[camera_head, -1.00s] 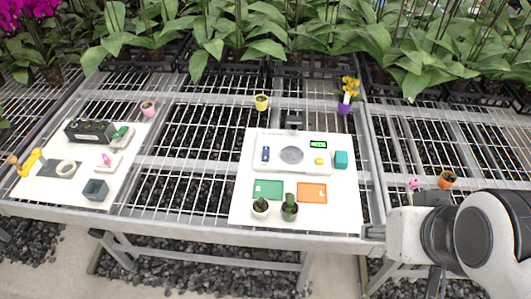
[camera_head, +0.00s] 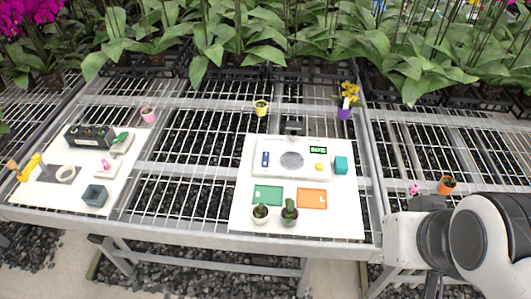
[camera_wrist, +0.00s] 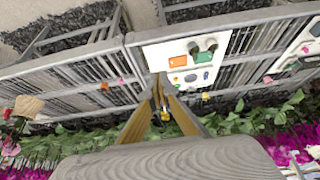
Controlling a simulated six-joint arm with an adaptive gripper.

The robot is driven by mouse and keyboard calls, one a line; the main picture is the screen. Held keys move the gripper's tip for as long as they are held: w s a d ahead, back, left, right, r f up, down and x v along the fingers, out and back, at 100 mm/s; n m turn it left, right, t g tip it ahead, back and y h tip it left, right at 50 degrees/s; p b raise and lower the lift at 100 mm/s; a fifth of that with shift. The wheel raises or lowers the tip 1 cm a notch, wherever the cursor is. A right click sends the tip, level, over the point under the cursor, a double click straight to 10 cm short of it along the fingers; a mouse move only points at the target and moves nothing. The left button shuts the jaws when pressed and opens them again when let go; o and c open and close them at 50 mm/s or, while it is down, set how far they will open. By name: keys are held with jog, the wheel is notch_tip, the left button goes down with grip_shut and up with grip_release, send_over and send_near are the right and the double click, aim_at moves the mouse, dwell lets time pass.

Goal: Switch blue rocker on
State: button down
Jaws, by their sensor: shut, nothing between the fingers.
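The blue rocker (camera_head: 265,158) sits at the left end of a pale raised console (camera_head: 284,173) on the white board at the centre of the head view. It is upright in its housing; which side is pressed is too small to tell. It also shows small in the wrist view (camera_wrist: 206,75). A round grey disc (camera_head: 291,160), a yellow button (camera_head: 319,167) and a green-lit display reading SAFE (camera_head: 318,150) share the console. My gripper (camera_wrist: 159,80) is shut and empty in the wrist view, apart from the rocker. My arm stands at the right in the head view, its fingertips not visible there.
A teal cube (camera_head: 341,165) stands right of the console. Green (camera_head: 267,194) and orange (camera_head: 312,198) plates and two cactus pots (camera_head: 289,212) occupy the board's front. Flower pots, including a purple one (camera_head: 344,113), stand behind. Another board with items lies left.

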jog(key=w+a+f+n+g, duration=0.1)
jog(key=w+a+f, duration=0.55)
jog(key=w, duration=0.45)
jog(key=w+a+f+g, duration=0.1)
jog(key=w+a+f, duration=0.5)
jog(key=w, duration=0.5)
jog(key=w+a+f+n+g, duration=0.1)
jog(key=w+a+f, duration=0.4)
jog(key=w+a, duration=0.5)
jog(key=w+a+r+m+t, duration=0.1)
jog(key=w+r+m+t, duration=0.1)
jog(key=w, duration=0.6)
jog(key=shift+w+r, duration=0.2)
jog(key=shift+w, duration=0.1)
jog(key=shift+f, duration=0.15)
send_over(266, 154)
jog(key=s, duration=0.2)
notch_tip(266, 154, down, 11)
jog(key=shift+w+r, duration=0.15)
jog(key=shift+x, duration=1.2)
